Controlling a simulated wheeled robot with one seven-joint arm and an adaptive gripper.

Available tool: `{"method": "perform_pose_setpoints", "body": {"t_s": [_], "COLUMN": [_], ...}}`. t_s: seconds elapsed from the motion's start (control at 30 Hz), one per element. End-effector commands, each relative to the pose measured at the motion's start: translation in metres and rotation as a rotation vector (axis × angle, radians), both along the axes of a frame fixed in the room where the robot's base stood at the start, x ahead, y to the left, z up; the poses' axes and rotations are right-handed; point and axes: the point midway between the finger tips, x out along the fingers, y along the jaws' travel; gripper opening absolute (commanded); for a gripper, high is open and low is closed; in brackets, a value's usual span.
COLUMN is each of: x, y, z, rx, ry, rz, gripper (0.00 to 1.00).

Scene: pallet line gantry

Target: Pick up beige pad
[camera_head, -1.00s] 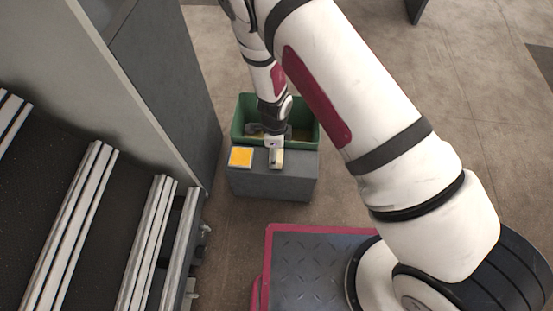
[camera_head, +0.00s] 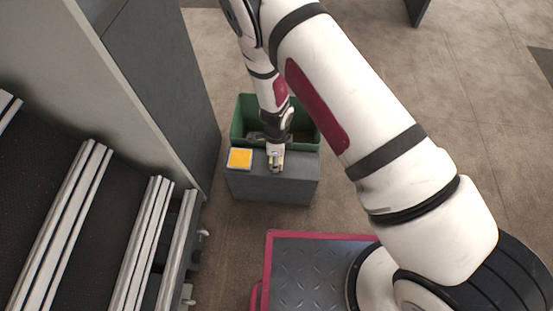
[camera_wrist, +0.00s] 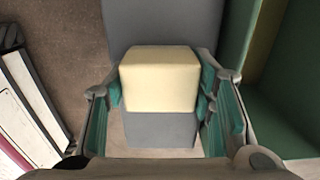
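The beige pad (camera_wrist: 160,80) is a pale, rounded block above the grey box top, centred between my fingers in the wrist view. My gripper (camera_wrist: 160,88) has its teal finger pads against the pad's left and right sides, with no clear gap. In the head view my gripper (camera_head: 275,162) points down at the grey box (camera_head: 270,188), near its front edge, and mostly covers the pad. I cannot tell whether the pad rests on the box or is slightly raised.
A yellow-orange square with a pale rim (camera_head: 240,159) lies on the box, left of my gripper. A green bin (camera_head: 240,125) stands right behind the box. A grey panel (camera_head: 150,80) and a conveyor with metal rails (camera_head: 60,230) are on the left. Floor is clear to the right.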

Motion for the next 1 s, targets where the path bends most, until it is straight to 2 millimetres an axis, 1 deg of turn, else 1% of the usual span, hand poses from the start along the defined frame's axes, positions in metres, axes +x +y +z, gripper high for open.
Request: {"method": "perform_pose_setpoints", "body": {"t_s": [0.33,0.47,0.57,0.8,1.0], "x": [0.000,0.000,0.000,0.000,-0.023], "y": [0.000,0.000,0.000,0.000,-0.016], "z": [0.000,0.005,0.012,0.039,0.038], "rx": [0.000,0.000,0.000,0.000,0.001], "ry": [0.000,0.000,0.000,0.000,0.004], "rz": [0.000,0.000,0.001,0.001,-0.007], "gripper": [0.22,0.22,0.22,0.22,0.22]}}
